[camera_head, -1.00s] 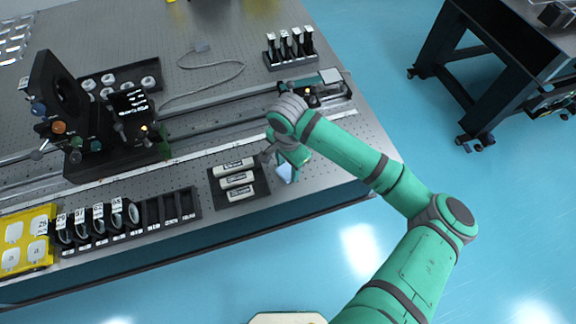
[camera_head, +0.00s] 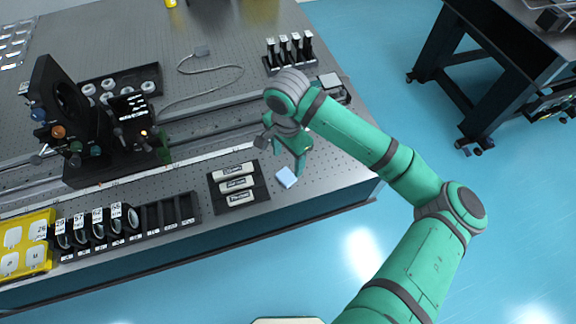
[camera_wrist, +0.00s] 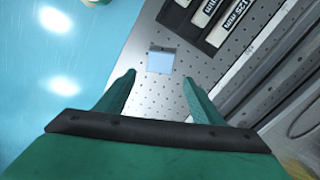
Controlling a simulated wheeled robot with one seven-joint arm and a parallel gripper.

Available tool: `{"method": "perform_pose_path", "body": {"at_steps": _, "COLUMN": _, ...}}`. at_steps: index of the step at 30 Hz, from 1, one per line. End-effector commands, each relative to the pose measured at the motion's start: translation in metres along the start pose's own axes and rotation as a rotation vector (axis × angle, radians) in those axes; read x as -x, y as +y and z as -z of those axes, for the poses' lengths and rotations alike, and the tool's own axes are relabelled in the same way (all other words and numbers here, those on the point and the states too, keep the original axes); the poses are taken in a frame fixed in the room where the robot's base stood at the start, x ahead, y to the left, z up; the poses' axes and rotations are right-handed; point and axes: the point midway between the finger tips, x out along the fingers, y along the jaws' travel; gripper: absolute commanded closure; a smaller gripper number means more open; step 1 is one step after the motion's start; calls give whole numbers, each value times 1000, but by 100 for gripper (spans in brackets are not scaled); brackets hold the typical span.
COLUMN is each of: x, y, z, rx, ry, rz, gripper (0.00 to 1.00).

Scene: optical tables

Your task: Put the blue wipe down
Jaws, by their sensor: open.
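The blue wipe (camera_head: 287,177) is a small light-blue square lying flat on the perforated table top near its front edge, right of a black tray with white-labelled pieces. It also shows in the wrist view (camera_wrist: 161,60), beyond the fingertips and clear of them. My gripper (camera_head: 300,170) is above the table just behind the wipe and apart from it. In the wrist view, its two green fingers (camera_wrist: 158,82) are spread wide with nothing between them.
The black tray (camera_head: 262,193) of labelled pieces sits left of the wipe. A slotted rack (camera_head: 172,213) is farther left. Rails, a dark optical mount (camera_head: 68,98) and a holder with several upright pieces (camera_head: 290,62) stand behind. The table's front edge is close to the wipe.

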Motion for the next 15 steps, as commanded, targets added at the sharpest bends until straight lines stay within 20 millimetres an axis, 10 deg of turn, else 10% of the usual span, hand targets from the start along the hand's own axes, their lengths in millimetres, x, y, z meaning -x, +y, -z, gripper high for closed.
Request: {"method": "perform_pose_path", "body": {"at_steps": 15, "x": 42, "y": 0, "z": 0, "rx": 1, "ry": 0, "rz": 0, "gripper": 39}}
